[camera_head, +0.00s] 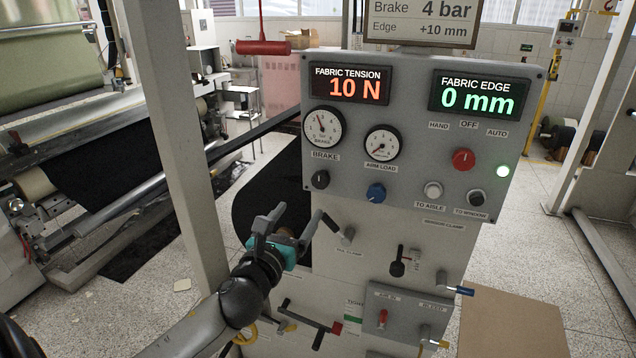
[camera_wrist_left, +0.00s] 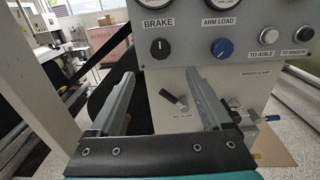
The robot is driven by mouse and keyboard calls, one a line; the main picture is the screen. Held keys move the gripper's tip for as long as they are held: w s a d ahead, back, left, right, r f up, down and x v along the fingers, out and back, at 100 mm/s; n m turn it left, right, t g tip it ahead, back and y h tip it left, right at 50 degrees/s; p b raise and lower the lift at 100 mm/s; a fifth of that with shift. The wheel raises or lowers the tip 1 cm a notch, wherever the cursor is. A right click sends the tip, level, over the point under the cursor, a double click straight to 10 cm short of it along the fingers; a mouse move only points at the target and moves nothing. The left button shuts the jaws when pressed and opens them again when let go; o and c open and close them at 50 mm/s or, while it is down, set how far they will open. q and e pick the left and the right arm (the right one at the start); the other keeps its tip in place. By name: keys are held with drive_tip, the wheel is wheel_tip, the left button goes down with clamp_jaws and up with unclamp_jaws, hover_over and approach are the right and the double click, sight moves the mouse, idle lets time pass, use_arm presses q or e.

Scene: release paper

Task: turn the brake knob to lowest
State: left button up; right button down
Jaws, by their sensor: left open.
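The brake knob (camera_head: 320,179) is a small black knob under the BRAKE label and gauge (camera_head: 323,125), at the left of the grey control panel. In the left wrist view the knob (camera_wrist_left: 160,48) shows above and between my fingers. My left gripper (camera_head: 290,222) is open and empty, below and a little left of the knob, apart from it. In the left wrist view its two fingers (camera_wrist_left: 158,95) point toward the panel. The brake gauge needle points to the upper left. My right gripper is not in view.
A blue arm load knob (camera_head: 376,192) sits right of the brake knob. A black-handled clamp lever (camera_head: 335,225) sticks out just right of my left gripper. A grey post (camera_head: 185,140) stands to the left. A red selector knob (camera_head: 463,159) is further right.

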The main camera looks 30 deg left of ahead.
sight(319, 183)
use_arm(q)
drive_tip(key=x, duration=1.3)
drive_tip(key=shift+d, duration=0.15)
drive_tip(key=shift+c, duration=0.2)
clamp_jaws()
